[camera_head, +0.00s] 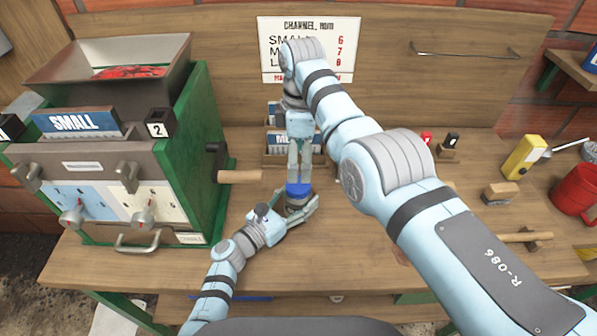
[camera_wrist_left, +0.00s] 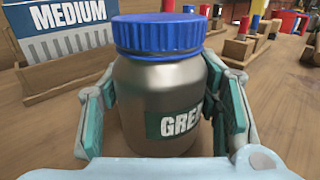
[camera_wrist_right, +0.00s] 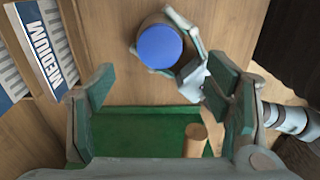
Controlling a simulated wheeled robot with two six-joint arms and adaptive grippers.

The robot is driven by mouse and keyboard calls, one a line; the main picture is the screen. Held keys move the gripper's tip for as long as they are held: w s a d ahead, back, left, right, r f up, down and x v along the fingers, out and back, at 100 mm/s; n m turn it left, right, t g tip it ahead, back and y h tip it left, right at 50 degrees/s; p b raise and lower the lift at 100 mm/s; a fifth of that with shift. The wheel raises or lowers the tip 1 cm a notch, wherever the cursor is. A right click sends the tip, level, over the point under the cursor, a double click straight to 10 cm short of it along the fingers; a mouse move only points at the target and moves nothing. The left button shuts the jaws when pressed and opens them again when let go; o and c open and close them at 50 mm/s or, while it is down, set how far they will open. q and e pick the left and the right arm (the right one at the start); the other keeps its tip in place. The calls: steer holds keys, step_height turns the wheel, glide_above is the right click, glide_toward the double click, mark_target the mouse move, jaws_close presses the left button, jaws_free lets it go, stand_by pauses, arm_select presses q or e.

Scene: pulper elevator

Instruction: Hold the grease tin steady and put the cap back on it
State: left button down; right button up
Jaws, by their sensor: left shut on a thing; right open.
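The grease tin (camera_wrist_left: 160,90) is a silvery jar with a green label and stands upright on the bench. Its blue cap (camera_wrist_left: 158,36) sits level on top, also seen in the head view (camera_head: 298,190) and the right wrist view (camera_wrist_right: 160,46); how tightly it is seated I cannot tell. My left gripper (camera_head: 301,208) is shut around the tin's body, one finger on each side. My right gripper (camera_head: 299,178) points down from above, open, with its fingertips close to the cap. In the right wrist view its fingers (camera_wrist_right: 158,95) are spread and empty, with the cap beyond them.
A green pulper (camera_head: 205,130) with a wooden crank handle (camera_head: 240,177) stands left of the tin. A MEDIUM card holder (camera_head: 283,142) is behind it. A yellow container (camera_head: 524,158), red mug (camera_head: 577,190) and mallet (camera_head: 524,237) lie at the right. Bare bench lies in front.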

mark_target(299, 184)
steer(key=shift+d+r+m, duration=0.1)
steer(key=shift+r+m, duration=0.45)
steer(key=shift+m, duration=0.55)
steer(key=f+m, duration=0.8)
steer(key=m, duration=0.1)
steer(key=shift+s+m, duration=0.2)
steer(key=shift+m, duration=0.1)
steer(key=shift+a+f+n, duration=0.2)
steer(key=shift+n, duration=0.8)
steer(key=n, duration=1.1)
steer(key=shift+n, duration=0.3)
steer(key=n, duration=0.3)
steer(key=shift+w+r, duration=0.1)
steer(key=shift+r, duration=0.05)
steer(key=shift+m, duration=0.5)
step_height(299, 184, up, 8)
steer(key=shift+d+f, duration=0.1)
steer(key=shift+d, duration=0.05)
steer(key=m, duration=0.8)
steer(key=w+r+m, duration=0.1)
steer(key=m, duration=0.9)
steer(key=shift+w+d+r+t, duration=0.1)
steer(key=shift+w+r+t, duration=0.1)
steer(key=shift+r+t, duration=0.1)
